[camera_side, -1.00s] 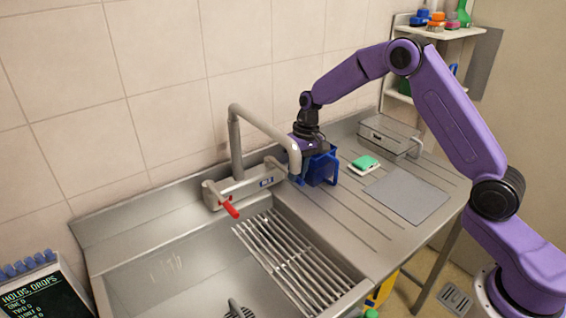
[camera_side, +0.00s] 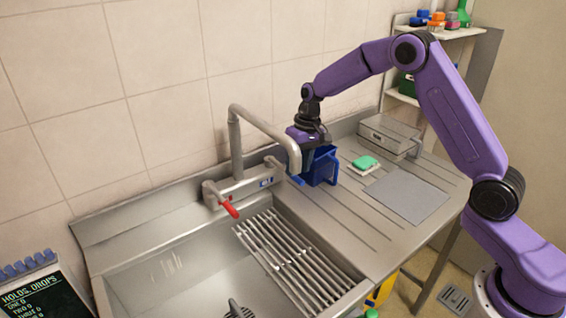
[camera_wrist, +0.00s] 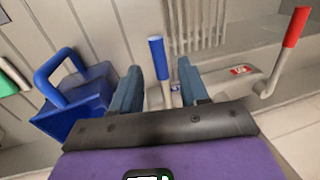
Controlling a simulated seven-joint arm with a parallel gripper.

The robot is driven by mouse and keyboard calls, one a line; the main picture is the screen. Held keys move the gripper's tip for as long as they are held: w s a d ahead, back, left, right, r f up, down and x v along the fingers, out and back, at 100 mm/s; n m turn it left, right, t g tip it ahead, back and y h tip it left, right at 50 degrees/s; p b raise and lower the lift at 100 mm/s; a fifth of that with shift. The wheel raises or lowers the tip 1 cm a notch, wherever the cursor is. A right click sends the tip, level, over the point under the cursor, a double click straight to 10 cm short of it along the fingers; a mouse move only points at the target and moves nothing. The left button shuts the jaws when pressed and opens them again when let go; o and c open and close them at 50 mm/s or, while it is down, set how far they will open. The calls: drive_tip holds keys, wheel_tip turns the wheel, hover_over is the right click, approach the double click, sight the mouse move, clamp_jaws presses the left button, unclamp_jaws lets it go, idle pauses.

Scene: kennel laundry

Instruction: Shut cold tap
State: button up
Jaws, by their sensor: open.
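The cold tap's blue lever (camera_wrist: 157,60) stands between my fingers in the wrist view, with a gap visible on each side. My gripper (camera_wrist: 160,80) is open, its two blue-grey fingers either side of the lever. In the side view my gripper (camera_side: 298,160) is behind the spout, which hides most of the fingers and the cold lever. The grey mixer tap (camera_side: 238,187) stands at the back of the sink. Its red hot lever (camera_side: 230,208) points out over the basin, and it also shows at the right of the wrist view (camera_wrist: 294,28).
A blue caddy (camera_side: 322,166) with a raised handle stands close to the gripper, also at left in the wrist view (camera_wrist: 72,112). The curved spout (camera_side: 262,126) is close in front. A green sponge (camera_side: 366,162), grey mat (camera_side: 408,197) and metal box (camera_side: 388,134) lie right.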

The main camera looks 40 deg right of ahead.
wheel_tip(320, 180, up, 7)
drive_tip(key=d, duration=0.1)
drive_tip(key=shift+d, duration=0.15)
idle(0.6)
idle(0.7)
drive_tip(key=s+a+r+t+y, duration=0.1)
drive_tip(key=a+r+t+y, duration=0.1)
drive_tip(key=a+r, duration=0.45)
drive_tip(key=s+a+r+t+y, duration=0.15)
drive_tip(key=a+r, duration=0.25)
drive_tip(key=r, duration=0.5)
drive_tip(key=s+a+r+n+y, duration=0.1)
drive_tip(key=s+a, duration=0.3)
drive_tip(key=s, duration=0.3)
drive_tip(key=s+a+r+n+y, duration=0.1)
drive_tip(key=s+a+n, duration=0.1)
drive_tip(key=s+a, duration=0.45)
drive_tip(key=s+d+f+n+g+h, duration=0.1)
drive_tip(key=s+d+f+n+h, duration=0.2)
drive_tip(key=s+d+f, duration=0.4)
drive_tip(key=s+d+f+n+g+h, duration=0.2)
drive_tip(key=s+d+f+n+h, duration=0.2)
drive_tip(key=s+d, duration=0.7)
drive_tip(key=s+f+n, duration=0.2)
drive_tip(key=s+f, duration=0.2)
drive_tip(key=s, duration=0.1)
drive_tip(key=shift+s+d, duration=0.15)
drive_tip(key=shift+d, duration=0.15)
